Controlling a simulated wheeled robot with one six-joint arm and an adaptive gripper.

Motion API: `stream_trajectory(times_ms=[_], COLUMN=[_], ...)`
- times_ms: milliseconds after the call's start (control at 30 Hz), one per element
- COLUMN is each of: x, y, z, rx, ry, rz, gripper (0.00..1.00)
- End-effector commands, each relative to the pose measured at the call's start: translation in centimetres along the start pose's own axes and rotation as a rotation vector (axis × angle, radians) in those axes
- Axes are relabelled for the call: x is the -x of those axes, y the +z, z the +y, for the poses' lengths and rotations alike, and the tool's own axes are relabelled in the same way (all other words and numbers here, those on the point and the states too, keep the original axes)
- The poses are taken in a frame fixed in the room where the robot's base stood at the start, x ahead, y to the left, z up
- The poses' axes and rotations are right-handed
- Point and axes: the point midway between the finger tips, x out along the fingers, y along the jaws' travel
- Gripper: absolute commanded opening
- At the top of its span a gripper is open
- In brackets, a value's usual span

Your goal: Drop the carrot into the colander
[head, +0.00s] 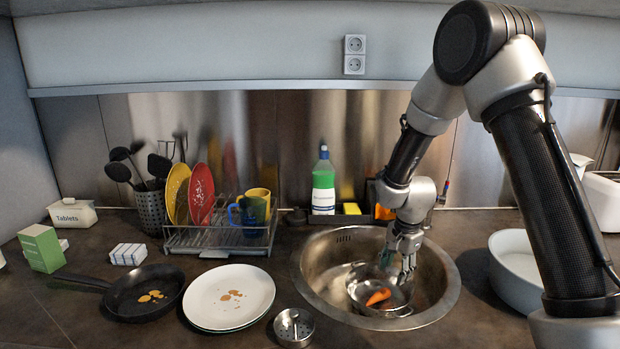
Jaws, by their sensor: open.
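An orange carrot (378,296) lies inside a shiny metal bowl-shaped colander (384,312). The colander stands in the round steel sink (310,262); its holes are too small to make out. My gripper (406,272) is open and empty over the right part of the colander. Its fingers are above and to the right of the carrot, apart from it as far as I can see. The fingers and wrist hide part of the colander's back right rim.
Left of the sink are a small perforated metal cup (293,327), stained white plates (230,297), a black pan (143,291) and a dish rack (220,238) with plates and mugs. A green bottle (323,182) stands behind the sink. A white basin (516,265) is at right.

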Motion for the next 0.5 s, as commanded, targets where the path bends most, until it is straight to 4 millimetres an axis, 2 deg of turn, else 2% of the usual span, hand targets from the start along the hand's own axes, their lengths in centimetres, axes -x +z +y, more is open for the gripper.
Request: stream_trajectory(times_ms=[300,500], x=[7.1,9.8], y=[0.0,0.0], z=[-0.1,0.0], rx=[-0.001,0.0], ry=[-0.005,-0.002], rz=[0.002,0.001], gripper=[0.51,0.51])
